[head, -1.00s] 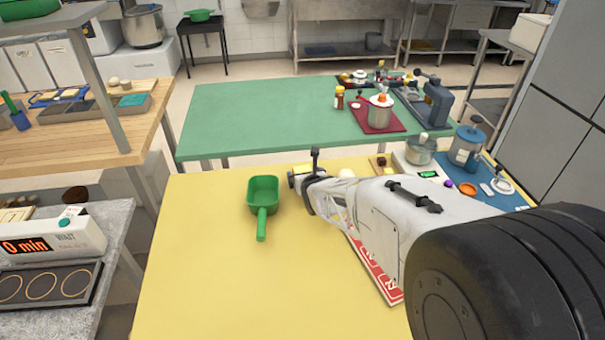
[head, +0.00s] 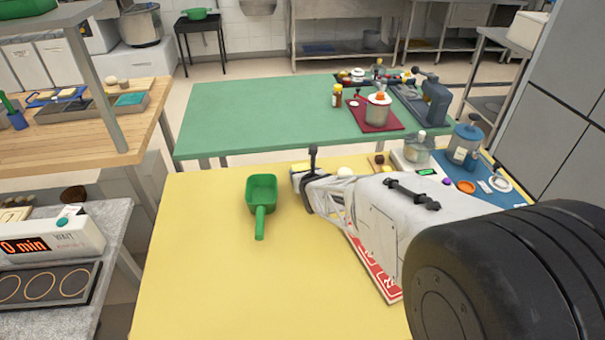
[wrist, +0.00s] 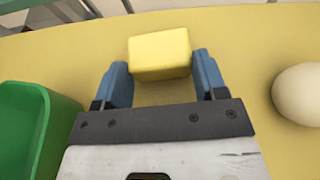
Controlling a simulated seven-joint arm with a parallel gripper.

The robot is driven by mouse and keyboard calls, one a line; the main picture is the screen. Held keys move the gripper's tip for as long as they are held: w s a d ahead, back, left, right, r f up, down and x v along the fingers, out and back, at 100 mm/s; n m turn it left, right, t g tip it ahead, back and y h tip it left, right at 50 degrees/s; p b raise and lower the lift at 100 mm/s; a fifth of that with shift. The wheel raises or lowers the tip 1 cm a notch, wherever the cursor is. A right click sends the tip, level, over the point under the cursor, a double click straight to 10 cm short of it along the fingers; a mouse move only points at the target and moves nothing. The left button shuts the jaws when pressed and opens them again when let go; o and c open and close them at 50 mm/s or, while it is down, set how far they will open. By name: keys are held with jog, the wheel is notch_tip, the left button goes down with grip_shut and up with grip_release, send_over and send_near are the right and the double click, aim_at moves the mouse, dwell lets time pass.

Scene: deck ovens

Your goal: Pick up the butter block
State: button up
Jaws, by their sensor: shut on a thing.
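The butter block (wrist: 160,55) is a pale yellow block. In the wrist view it sits between the tips of my gripper's two blue fingers. My gripper (wrist: 163,72) is shut on it. In the head view my gripper (head: 301,179) is at the far part of the yellow table, to the right of the green scoop. There my own wrist hides most of the block. I cannot tell whether the block touches the table or is just above it.
A green scoop (head: 262,190) lies left of my gripper on the yellow table (head: 210,270). A pale round object (wrist: 299,94) is close on the right in the wrist view. A red-and-white board (head: 376,271) lies under my arm. The table's front left is clear.

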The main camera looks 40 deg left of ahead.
aim_at(304, 167)
jog(key=shift+r, duration=0.2)
jog(key=shift+r, duration=0.6)
jog(key=shift+s+d+r, duration=0.15)
jog(key=shift+d+r, duration=0.05)
jog(key=shift+r, duration=0.3)
jog(key=shift+s+d+r, duration=0.15)
jog(key=shift+r, duration=0.35)
jog(key=shift+s+d+r, duration=0.25)
jog(key=shift+s+d, duration=1.45)
jog(key=shift+d, duration=0.15)
jog(key=shift+s+d+r, duration=0.2)
jog(key=shift+s+d, duration=1.5)
jog(key=shift+d, duration=0.1)
jog(key=shift+s+d+r, duration=0.25)
jog(key=shift+s+d, duration=1.45)
jog(key=shift+d, duration=0.15)
jog(key=shift+d, duration=0.1)
